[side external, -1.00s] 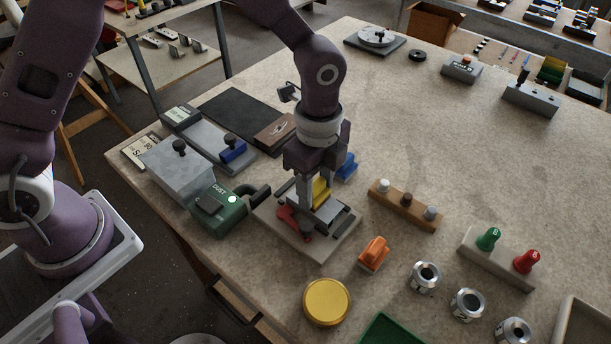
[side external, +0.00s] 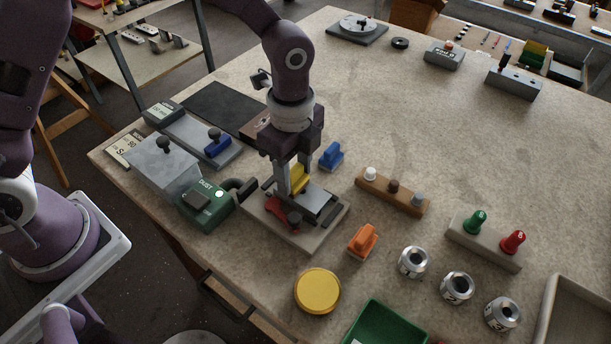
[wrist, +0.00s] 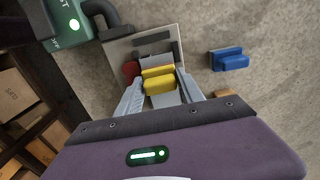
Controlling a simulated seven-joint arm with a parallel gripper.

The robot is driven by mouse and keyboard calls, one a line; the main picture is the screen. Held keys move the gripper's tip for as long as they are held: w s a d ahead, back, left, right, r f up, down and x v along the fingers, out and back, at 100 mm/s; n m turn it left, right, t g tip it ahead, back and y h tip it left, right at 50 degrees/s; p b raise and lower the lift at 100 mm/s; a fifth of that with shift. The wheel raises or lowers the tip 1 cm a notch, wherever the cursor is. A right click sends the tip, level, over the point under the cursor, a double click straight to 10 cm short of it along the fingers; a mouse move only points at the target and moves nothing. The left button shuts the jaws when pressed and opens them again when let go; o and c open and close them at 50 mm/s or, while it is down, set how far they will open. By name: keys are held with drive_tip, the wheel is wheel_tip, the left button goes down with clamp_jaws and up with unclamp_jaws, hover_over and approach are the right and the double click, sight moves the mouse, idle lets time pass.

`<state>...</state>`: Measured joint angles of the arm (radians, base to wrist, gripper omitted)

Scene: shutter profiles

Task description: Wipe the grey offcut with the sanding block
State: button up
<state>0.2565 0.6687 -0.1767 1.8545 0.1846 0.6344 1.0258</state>
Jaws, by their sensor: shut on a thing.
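My gripper (side external: 290,183) is shut on a yellow block (side external: 300,178), which I take as the sanding block. It also shows between the fingers in the wrist view (wrist: 158,80). The block is low over the grey offcut (side external: 316,193), at its left part in the side view. Contact between them is hidden by the fingers. The offcut lies on a pale base plate (side external: 268,222) with a red clamp (side external: 280,212) and a dark knob at its front left. The red part also shows left of the block in the wrist view (wrist: 131,70).
A green dust unit (side external: 208,208) with a dark hose is close left of the plate. A blue block (side external: 331,156) and an orange block (side external: 362,241) stand nearby. A wooden strip with knobs (side external: 392,192) and a yellow disc (side external: 317,291) are also near.

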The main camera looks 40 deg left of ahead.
drive_tip(key=shift+a+r, duration=0.1)
drive_tip(key=shift+a, duration=1)
wheel_tip(320, 180, up, 8)
